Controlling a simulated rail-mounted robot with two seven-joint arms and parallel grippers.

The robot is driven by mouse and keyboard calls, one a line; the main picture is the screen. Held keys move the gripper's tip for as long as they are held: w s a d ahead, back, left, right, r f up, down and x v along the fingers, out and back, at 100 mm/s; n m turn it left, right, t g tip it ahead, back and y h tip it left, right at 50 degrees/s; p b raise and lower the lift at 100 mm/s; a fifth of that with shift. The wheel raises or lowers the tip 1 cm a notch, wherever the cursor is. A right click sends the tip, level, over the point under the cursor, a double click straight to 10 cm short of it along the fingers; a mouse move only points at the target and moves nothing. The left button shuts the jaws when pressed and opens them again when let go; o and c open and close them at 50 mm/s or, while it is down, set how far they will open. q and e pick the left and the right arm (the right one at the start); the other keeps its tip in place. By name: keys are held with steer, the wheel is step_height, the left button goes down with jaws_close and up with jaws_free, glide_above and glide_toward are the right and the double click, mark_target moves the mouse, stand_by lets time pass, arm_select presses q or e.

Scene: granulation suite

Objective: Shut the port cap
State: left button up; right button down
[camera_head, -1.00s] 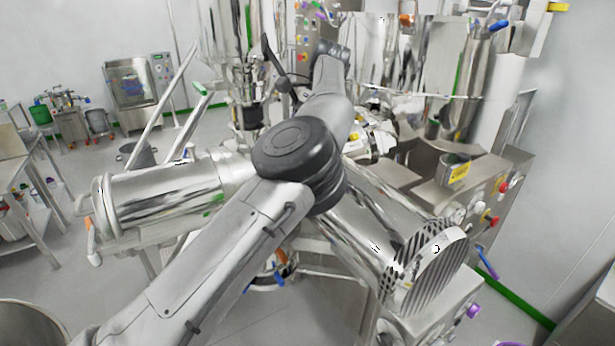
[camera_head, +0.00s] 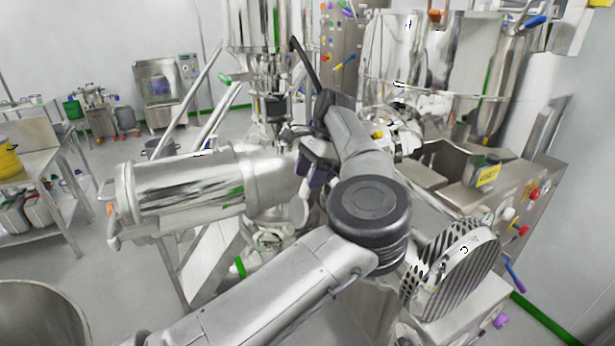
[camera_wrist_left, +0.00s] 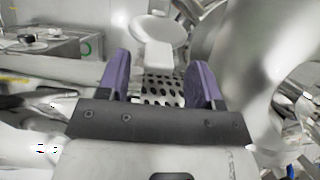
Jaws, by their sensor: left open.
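My left gripper (camera_head: 318,168) has purple fingers and is beside the right end of the large horizontal steel cylinder, partly hidden by my arm. In the left wrist view, my left gripper (camera_wrist_left: 160,68) is open with nothing between its fingers. Beyond the fingertips is a pale round disc (camera_wrist_left: 158,28) with a flat tab hanging toward me. It may be the port cap, but I cannot be sure. Whether it is open or shut is unclear. A plate with dark holes (camera_wrist_left: 163,88) shows between the fingers. My right gripper is not in view.
The horizontal steel cylinder (camera_head: 185,188) lies left of my gripper. A round striped-looking steel drum end (camera_head: 462,272) is at the lower right. A steel cabinet with coloured knobs (camera_head: 520,205) stands right. Open floor (camera_head: 110,270) lies at the left.

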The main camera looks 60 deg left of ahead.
arm_select(q)
steer(key=shift+s+f, duration=0.2)
steer(key=shift+f, duration=0.35)
jaws_close()
